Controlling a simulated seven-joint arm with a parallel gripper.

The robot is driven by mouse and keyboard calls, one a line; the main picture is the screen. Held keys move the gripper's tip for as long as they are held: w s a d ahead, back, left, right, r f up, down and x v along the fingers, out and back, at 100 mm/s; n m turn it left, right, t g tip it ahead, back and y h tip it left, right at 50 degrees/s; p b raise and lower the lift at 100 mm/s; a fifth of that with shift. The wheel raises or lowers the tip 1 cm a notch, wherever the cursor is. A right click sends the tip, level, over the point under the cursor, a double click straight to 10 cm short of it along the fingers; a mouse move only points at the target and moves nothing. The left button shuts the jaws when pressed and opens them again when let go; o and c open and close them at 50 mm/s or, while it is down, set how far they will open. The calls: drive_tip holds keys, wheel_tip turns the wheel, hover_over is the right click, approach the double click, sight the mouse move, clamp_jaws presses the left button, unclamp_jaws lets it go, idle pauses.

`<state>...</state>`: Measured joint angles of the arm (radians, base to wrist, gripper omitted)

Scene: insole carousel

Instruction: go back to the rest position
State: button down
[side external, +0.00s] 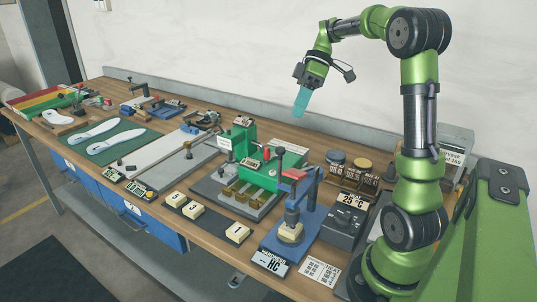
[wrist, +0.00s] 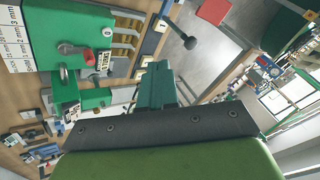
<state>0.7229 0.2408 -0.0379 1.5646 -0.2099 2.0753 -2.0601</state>
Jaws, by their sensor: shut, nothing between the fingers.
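My gripper (side external: 301,101) hangs in the air above the back of the workbench in the side external view, its teal fingers pointing down and shut with nothing between them. The teal fingers (wrist: 160,85) also show in the wrist view, close together. The green arm rises from the right end of the bench and bends over at the top. The gripper is apart from everything on the bench (side external: 225,252).
Below the gripper stand a green machine (side external: 240,140) and a blue press (side external: 300,212). Two round-topped jars (side external: 348,163) and a grey control box (side external: 345,222) stand to the right. White insoles (side external: 92,135) lie on a green mat at the left. The air around the gripper is clear.

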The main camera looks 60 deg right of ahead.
drive_tip(key=s+a+f+m+t+h, duration=0.1)
drive_tip(key=s+a+m+t+h, duration=0.1)
drive_tip(key=a, duration=0.8)
drive_tip(key=s+a+f+m+t+h, duration=0.1)
drive_tip(key=s+a+m+t+h, duration=0.1)
drive_tip(key=s+a+m+t, duration=0.2)
drive_tip(key=s+a+m, duration=0.2)
drive_tip(key=a+m, duration=0.2)
drive_tip(key=a, duration=0.2)
drive_tip(key=shift+a+f+h, duration=0.15)
drive_tip(key=shift+f+h, duration=0.15)
